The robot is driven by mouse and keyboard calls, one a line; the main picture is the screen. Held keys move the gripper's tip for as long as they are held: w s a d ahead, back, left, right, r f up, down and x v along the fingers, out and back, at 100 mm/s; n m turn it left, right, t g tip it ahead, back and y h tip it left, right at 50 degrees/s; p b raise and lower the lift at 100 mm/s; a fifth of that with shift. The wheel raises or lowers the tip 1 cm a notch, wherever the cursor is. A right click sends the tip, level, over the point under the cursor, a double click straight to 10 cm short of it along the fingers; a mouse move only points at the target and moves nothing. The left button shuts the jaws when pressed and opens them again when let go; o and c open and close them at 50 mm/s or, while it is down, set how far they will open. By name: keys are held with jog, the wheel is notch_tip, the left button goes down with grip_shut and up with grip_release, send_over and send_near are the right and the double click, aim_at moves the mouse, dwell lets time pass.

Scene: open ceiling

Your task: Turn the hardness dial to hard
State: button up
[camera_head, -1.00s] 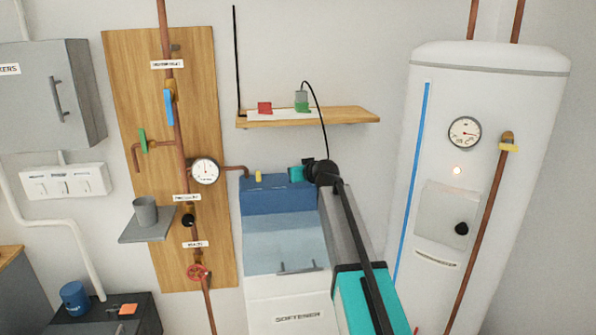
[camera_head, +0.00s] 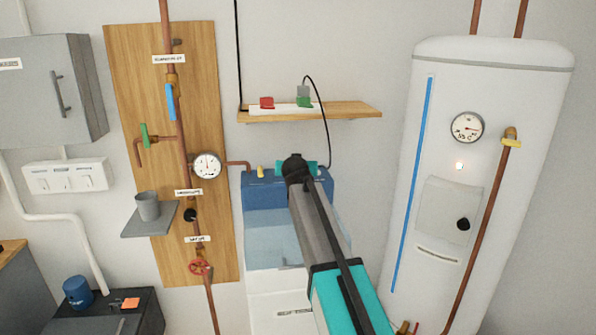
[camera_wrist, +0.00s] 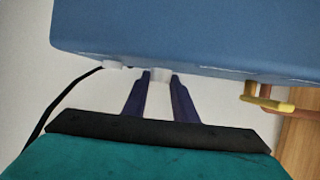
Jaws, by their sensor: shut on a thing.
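The softener has a blue head (camera_head: 262,195) on a white cabinet (camera_head: 270,300) with a partly hidden name label. My arm covers part of it in the head view. The blue head fills the top of the wrist view (camera_wrist: 190,35). A small white knob, seemingly the hardness dial (camera_wrist: 160,72), shows at the head's edge. My gripper (camera_wrist: 160,79) has its two dark fingers on either side of this knob and is shut on it. The dial's marks and pointer cannot be read. In the head view my wrist hides the fingertips and the dial.
A yellow-handled valve (camera_head: 261,171) on a copper pipe is beside the head. A wooden shelf (camera_head: 350,109) is above, with a black cable hanging from it. A pipe board (camera_head: 140,90) is at left and a white boiler (camera_head: 470,90) at right.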

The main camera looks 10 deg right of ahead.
jog(key=shift+w+a+f+m+g+h+b, duration=0.15)
jog(key=shift+m+g+h+b, duration=0.15)
jog(key=shift+m+h+b, duration=0.6)
jog(key=shift+w+a+m+g+h+b, duration=0.15)
jog(key=shift+m+g+h+b, duration=0.25)
jog(key=shift+b, duration=0.8)
jog(key=shift+a+f+m+g+h+b, duration=0.1)
jog(key=shift+a+m+g+h+b, duration=0.1)
jog(key=shift+m+h+b, duration=0.65)
jog(key=shift+w+r+m+g+h+b, duration=0.15)
jog(key=shift+m+g+h+b, duration=0.55)
jog(key=shift+h+b, duration=0.4)
jog(key=shift+a+r+m+g+h+b, duration=0.15)
jog(key=shift+m+g+h+b, duration=0.3)
jog(key=shift+m+g+h, duration=0.5)
jog(key=shift+m+g, duration=0.65)
jog(key=shift+m, duration=0.35)
jog(key=shift+g+h, duration=0.3)
jog(key=shift+h, duration=0.1)
jog(key=o, duration=1)
jog(key=shift+o, duration=0.2)
jog(key=shift+a, duration=0.1)
